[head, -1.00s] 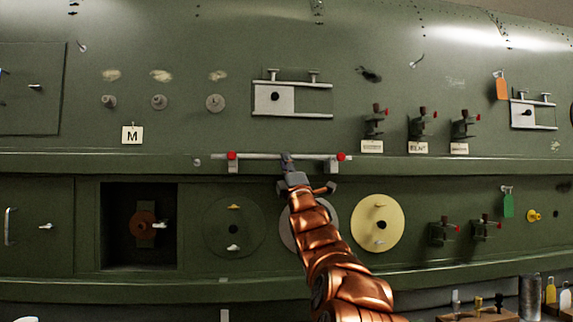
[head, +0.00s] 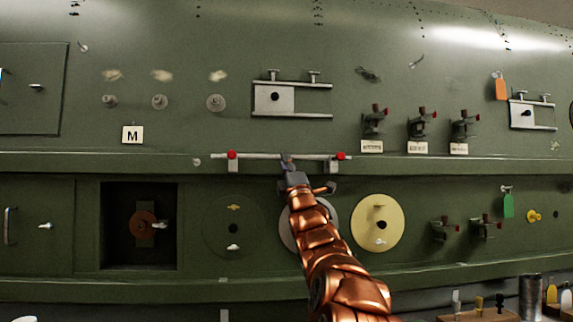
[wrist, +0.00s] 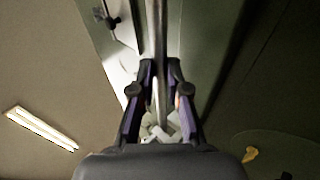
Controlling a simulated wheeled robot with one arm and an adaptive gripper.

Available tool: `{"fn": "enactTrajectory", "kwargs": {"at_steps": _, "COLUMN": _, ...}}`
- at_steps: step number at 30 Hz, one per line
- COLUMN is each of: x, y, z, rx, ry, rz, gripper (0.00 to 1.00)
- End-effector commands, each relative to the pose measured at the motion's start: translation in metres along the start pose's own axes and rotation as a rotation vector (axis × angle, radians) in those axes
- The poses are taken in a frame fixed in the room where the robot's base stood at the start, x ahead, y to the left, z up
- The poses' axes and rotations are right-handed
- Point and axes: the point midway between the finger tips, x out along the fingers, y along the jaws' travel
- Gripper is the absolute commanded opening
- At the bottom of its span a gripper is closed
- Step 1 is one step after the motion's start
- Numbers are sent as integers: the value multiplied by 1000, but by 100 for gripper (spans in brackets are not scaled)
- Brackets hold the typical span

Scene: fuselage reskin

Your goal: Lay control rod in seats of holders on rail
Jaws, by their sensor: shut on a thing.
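The control rod (head: 262,156) is a thin light grey bar lying level along the rail (head: 420,165), with red parts near both ends. Its left part is over the left holder (head: 233,166) and its right part over the right holder (head: 333,167). From here I cannot tell whether it rests fully in the seats. My gripper (head: 287,160) is at the rod's middle, between the holders, shut on it. In the wrist view the rod (wrist: 157,40) runs lengthwise up the picture between the two fingers of my gripper (wrist: 160,75).
The green fuselage wall holds knobs (head: 215,102), a slide plate (head: 273,97) and several dark clamps (head: 373,120) above the rail. Below are a square recess (head: 115,225), a cream disc (head: 378,240) and a green tag (head: 508,206). Bottles (head: 551,292) stand at the lower right.

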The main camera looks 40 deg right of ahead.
Motion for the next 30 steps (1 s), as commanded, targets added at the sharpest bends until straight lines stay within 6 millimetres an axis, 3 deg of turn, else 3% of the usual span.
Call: {"fn": "enactTrajectory", "kwargs": {"at_steps": 30, "x": -10, "y": -10, "z": -2, "rx": 0, "ry": 0, "rz": 1, "gripper": 0}}
